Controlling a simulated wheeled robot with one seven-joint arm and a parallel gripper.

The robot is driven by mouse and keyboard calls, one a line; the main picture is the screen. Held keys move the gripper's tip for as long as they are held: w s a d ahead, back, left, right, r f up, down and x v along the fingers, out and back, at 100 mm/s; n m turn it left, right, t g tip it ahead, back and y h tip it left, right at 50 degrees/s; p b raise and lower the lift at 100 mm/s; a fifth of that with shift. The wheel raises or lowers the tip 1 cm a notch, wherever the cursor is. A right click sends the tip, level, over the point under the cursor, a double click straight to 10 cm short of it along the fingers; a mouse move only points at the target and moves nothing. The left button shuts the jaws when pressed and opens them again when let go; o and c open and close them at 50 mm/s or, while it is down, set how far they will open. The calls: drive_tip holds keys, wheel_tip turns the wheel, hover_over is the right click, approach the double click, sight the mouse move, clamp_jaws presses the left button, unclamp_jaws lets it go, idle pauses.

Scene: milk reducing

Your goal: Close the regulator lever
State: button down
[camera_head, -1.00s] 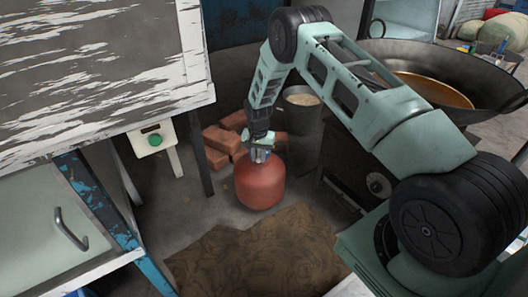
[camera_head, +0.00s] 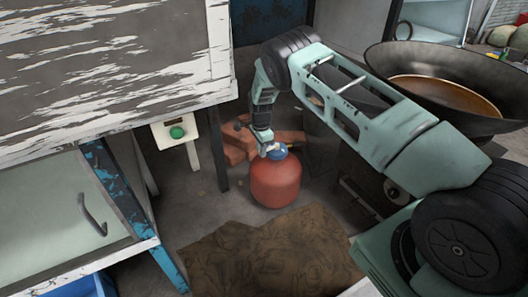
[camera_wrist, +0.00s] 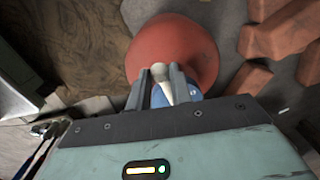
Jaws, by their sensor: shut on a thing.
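A red gas cylinder (camera_head: 275,184) stands upright on the floor. Its blue regulator (camera_head: 278,152) sits on top and also shows in the wrist view (camera_wrist: 187,91), partly hidden by a finger. A pale cream lever (camera_wrist: 164,84) reaches from the regulator and lies between my two fingers in the wrist view. My gripper (camera_head: 269,149) is at the left side of the cylinder's top, pointing down. In the wrist view my gripper (camera_wrist: 161,72) is shut on the lever, with a finger on each side. The red cylinder body (camera_wrist: 180,45) shows beyond the fingertips.
Reddish bricks (camera_head: 236,141) lie behind and left of the cylinder. A brown cloth or sack (camera_head: 265,255) covers the floor in front. A large wok (camera_head: 440,85) stands at the right. A table with a green button box (camera_head: 177,132) is at the left.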

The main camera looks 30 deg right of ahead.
drive_tip(key=shift+w+m, duration=0.4)
drive_tip(key=shift+m, duration=0.1)
drive_tip(key=c, duration=1.3)
unclamp_jaws()
drive_tip(key=shift+o, duration=0.2)
wheel_tip(320, 180, up, 18)
drive_tip(key=p, duration=0.5)
drive_tip(key=shift+f, duration=0.25)
